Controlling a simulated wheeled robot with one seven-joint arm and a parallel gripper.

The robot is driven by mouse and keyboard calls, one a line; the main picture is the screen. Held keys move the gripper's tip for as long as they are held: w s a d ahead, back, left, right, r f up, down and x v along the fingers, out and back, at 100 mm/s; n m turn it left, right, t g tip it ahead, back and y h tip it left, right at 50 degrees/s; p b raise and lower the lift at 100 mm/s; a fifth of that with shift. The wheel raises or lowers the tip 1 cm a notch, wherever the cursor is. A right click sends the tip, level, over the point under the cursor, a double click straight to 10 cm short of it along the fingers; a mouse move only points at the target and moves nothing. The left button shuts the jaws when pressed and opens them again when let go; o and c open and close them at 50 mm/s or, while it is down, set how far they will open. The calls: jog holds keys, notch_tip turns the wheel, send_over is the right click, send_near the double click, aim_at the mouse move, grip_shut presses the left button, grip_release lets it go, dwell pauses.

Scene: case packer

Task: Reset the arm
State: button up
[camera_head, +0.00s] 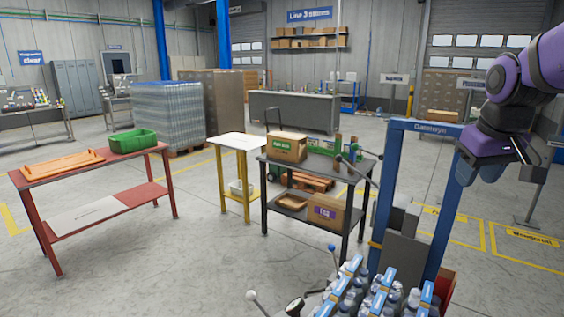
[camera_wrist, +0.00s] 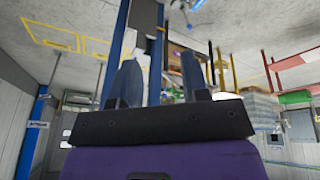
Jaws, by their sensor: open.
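My arm, with purple links, enters the head view from the right. It is raised in the air in front of the blue frame with the "Gateways"-like sign (camera_head: 437,129). My gripper (camera_wrist: 160,75) shows in the wrist view, which is turned upside down. Its two grey-blue fingers stand apart, with nothing held between them. In the head view the end of the arm hangs beside the frame's right post, and the fingers are only partly seen there. I cannot tell how far the arm is from the post.
Wrapped bottle packs (camera_head: 377,292) sit low in front, beside levers with ball knobs. A dark table (camera_head: 316,172) holds a carton (camera_head: 287,146). A red table (camera_head: 92,169) carries a green bin (camera_head: 132,139) and an orange tray (camera_head: 63,164). Open floor lies between the red table and the levers.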

jog(key=s+a+t, duration=0.1)
jog(key=s+a, duration=0.1)
jog(key=s, duration=0.6)
jog(key=s+a, duration=0.3)
jog(key=s, duration=0.6)
jog(key=shift+s+a+m+t+y, duration=0.2)
jog(key=shift+a+m+t+y, duration=0.1)
jog(key=shift+m+t+y, duration=0.1)
